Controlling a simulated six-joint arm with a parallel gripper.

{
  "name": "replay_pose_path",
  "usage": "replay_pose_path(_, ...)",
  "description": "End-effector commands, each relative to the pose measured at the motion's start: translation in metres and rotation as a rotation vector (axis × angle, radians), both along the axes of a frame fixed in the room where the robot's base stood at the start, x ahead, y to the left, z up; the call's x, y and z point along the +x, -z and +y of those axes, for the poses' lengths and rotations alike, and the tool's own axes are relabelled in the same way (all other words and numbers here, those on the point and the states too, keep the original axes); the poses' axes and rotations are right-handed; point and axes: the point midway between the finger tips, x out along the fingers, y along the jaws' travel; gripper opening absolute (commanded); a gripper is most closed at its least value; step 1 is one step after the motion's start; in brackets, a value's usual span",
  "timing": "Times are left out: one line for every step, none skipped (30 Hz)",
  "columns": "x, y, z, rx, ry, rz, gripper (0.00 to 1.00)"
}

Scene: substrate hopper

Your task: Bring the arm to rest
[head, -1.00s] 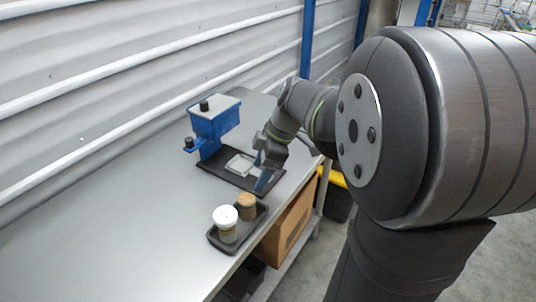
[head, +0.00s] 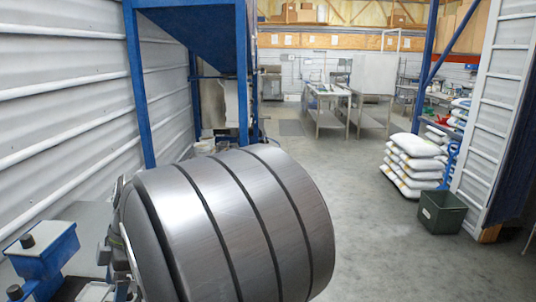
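My own large grey arm link fills the lower middle of the head view and hides most of the rest of my arm. Only a narrow part of my wrist shows at its left, at the lower left of the picture. My gripper's fingers are not clear there, so I cannot tell whether they are open or shut. A light tray (head: 94,292) shows partly at the bottom edge, close to my wrist.
A large blue hopper frame (head: 143,90) stands behind my arm, beside the corrugated wall (head: 60,110). White sacks (head: 415,160) are stacked at the right with a dark green bin (head: 441,212) in front. The concrete floor between them is open.

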Motion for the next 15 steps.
replay_pose_path(-0.003,0.01,0.003,-0.003,-0.002,0.004,0.72)
replay_pose_path(-0.005,0.015,0.005,-0.003,-0.002,0.004,0.72)
replay_pose_path(-0.007,0.022,0.007,-0.003,-0.003,0.004,0.72)
replay_pose_path(-0.008,0.028,0.009,-0.003,-0.002,0.005,0.72)
replay_pose_path(-0.009,0.034,0.011,-0.003,-0.002,0.005,0.72)
replay_pose_path(-0.011,0.041,0.013,-0.003,-0.003,0.006,0.72)
replay_pose_path(-0.013,0.047,0.015,-0.003,-0.002,0.005,0.72)
replay_pose_path(-0.015,0.052,0.017,-0.004,-0.003,0.005,0.72)
replay_pose_path(-0.016,0.06,0.019,-0.003,-0.002,0.004,0.72)
replay_pose_path(-0.017,0.066,0.021,-0.004,-0.001,0.005,0.72)
replay_pose_path(-0.019,0.071,0.023,-0.004,-0.001,0.005,0.72)
replay_pose_path(-0.021,0.078,0.025,-0.003,-0.002,0.004,0.72)
replay_pose_path(-0.022,0.084,0.027,-0.003,-0.002,0.004,0.72)
replay_pose_path(-0.023,0.09,0.029,-0.003,-0.002,0.004,0.72)
replay_pose_path(-0.025,0.096,0.031,-0.003,-0.002,0.004,0.72)
